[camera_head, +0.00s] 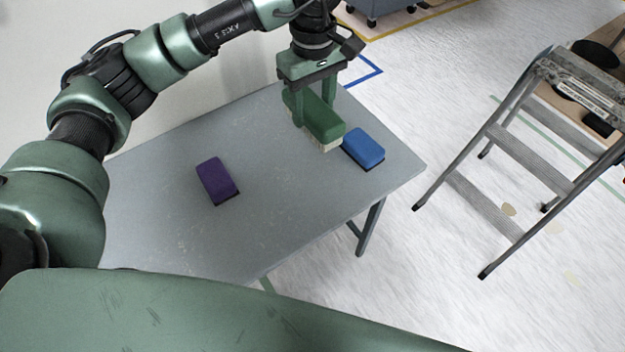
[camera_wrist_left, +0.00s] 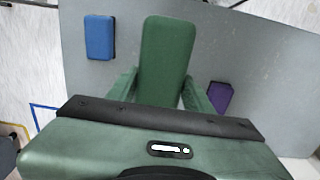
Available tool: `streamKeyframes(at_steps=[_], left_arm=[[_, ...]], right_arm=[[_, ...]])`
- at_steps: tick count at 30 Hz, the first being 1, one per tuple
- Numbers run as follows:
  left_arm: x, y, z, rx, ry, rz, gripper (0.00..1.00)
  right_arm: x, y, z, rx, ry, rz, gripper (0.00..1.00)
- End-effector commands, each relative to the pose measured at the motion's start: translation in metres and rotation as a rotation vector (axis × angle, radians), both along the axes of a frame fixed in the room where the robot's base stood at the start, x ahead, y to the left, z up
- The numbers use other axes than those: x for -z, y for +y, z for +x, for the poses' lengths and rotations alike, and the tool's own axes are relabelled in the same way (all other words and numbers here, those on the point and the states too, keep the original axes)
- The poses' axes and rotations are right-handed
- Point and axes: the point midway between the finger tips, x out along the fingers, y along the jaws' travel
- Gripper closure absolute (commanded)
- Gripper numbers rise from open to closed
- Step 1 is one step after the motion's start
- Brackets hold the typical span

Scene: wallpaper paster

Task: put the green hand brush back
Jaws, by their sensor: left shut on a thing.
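The green hand brush (camera_head: 319,117) is held in my left gripper (camera_head: 315,108), bristles facing down, over the far right part of the grey table. It also shows in the left wrist view (camera_wrist_left: 166,58), with the gripper's fingers (camera_wrist_left: 160,88) on both sides of it. The brush looks to be above the tabletop, but I cannot tell the exact height. My right gripper is not in view.
A stepladder (camera_head: 520,150) stands on the floor at right.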

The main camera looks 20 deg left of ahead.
Motion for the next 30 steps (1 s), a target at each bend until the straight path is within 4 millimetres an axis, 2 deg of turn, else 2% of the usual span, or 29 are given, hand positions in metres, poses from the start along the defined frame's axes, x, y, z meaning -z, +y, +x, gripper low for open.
streamKeyframes(at_steps=[4, 8, 18, 21, 24, 30], left_arm=[[0.004, 0.0, 0.0, 0.001, 0.001, -0.001, 0.91], [0.026, 0.0, -0.001, 0.003, 0.005, 0.0, 0.91], [0.116, 0.0, -0.002, 0.003, 0.005, 0.001, 0.91], [0.137, 0.0, -0.001, 0.002, 0.004, 0.0, 0.91], [0.151, 0.0, -0.001, 0.003, 0.001, -0.001, 0.91], [0.164, 0.0, 0.0, 0.002, -0.001, -0.001, 0.91]], right_arm=[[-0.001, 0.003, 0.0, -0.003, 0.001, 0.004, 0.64], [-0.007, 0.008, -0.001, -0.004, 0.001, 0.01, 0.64], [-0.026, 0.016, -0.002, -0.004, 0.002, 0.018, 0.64], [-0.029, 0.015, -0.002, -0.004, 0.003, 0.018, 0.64], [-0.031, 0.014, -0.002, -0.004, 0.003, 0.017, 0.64], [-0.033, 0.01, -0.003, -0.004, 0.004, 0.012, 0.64]])
